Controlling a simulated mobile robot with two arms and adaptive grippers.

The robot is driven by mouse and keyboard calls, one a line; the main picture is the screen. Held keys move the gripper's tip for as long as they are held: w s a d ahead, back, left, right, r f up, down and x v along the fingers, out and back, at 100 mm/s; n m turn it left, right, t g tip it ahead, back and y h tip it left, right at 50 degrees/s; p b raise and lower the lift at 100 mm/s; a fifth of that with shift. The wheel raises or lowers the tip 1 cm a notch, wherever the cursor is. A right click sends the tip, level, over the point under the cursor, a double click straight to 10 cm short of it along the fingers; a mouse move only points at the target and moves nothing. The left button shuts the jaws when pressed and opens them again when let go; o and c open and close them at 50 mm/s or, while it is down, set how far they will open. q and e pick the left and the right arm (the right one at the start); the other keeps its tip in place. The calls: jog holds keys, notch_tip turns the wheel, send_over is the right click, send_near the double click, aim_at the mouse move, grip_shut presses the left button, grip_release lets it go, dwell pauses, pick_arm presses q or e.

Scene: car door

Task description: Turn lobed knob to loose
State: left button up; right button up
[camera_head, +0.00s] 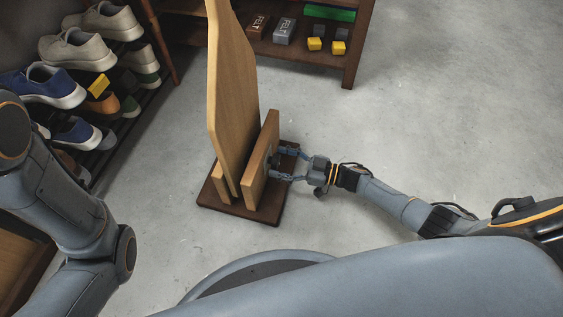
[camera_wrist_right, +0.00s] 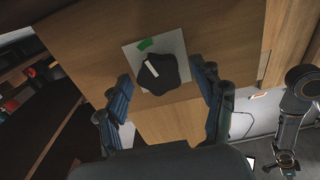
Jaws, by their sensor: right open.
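The lobed knob (camera_wrist_right: 157,75) is dark, with a white pointer line on it. It sits on a pale square plate (camera_wrist_right: 182,50) on a wooden panel (camera_wrist_right: 100,45); a green mark (camera_wrist_right: 145,44) is on the plate at the knob's upper left in the wrist view. My right gripper (camera_wrist_right: 163,82) is open, with one finger on each side of the knob; contact is not visible. In the head view my right gripper (camera_head: 279,164) faces the upright panel (camera_head: 261,158), and its fingers largely hide the knob. My left arm shows at the left, but its gripper is out of view.
A taller wooden door-shaped board (camera_head: 232,90) stands behind the panel on a dark base (camera_head: 240,208). A shoe rack (camera_head: 150,95) is at the left. A shelf (camera_head: 320,65) with small boxes is at the back. The floor at right is clear.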

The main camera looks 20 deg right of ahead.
jog(key=c, duration=1.1)
jog(key=shift+c, duration=0.2)
